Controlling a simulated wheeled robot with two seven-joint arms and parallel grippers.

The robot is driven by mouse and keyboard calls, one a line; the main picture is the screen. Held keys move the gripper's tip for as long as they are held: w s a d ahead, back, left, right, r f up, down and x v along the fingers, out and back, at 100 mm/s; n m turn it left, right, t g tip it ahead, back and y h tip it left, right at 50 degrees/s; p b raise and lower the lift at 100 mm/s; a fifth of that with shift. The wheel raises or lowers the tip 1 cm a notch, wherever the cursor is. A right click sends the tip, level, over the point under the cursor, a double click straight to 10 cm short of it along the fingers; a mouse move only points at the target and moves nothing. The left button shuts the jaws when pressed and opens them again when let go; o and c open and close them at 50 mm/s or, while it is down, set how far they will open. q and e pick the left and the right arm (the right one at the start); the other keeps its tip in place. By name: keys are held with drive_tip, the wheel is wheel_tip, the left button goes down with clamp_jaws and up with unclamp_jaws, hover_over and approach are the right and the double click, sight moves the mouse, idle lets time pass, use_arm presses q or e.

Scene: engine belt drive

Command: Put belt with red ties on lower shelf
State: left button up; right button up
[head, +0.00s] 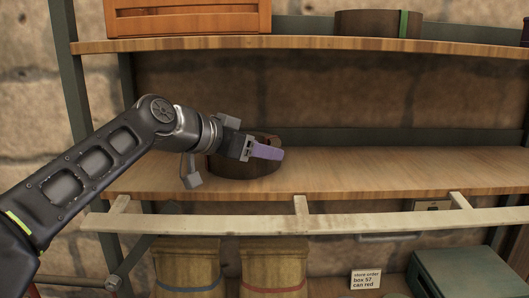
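A dark brown coiled belt (242,171) lies on the wooden middle shelf (390,170), partly hidden behind my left gripper. No red ties show on its visible part. My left gripper (265,152) is over the belt's upper right rim. Its lavender fingers are seen from the side and overlap the belt, so I cannot tell whether they are open or shut on it. My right gripper is not in view. Another brown belt (368,24) with a green tie (403,24) stands on the upper shelf (300,43).
A pale rail (380,222) runs along the middle shelf's front. Below stand tan sacks with a blue tie (187,282) and a red tie (273,285), a label card (365,279) and a green box (468,271). An orange crate (186,18) is on the upper shelf. The middle shelf's right side is clear.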

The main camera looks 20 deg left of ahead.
use_arm(q)
drive_tip(key=b+v, duration=0.2)
drive_tip(key=v, duration=0.7)
drive_tip(key=shift+s+r, duration=0.1)
drive_tip(key=shift+s, duration=0.1)
drive_tip(key=shift+s+a+r, duration=0.15)
drive_tip(key=shift+s+r, duration=0.05)
drive_tip(key=shift+s, duration=0.15)
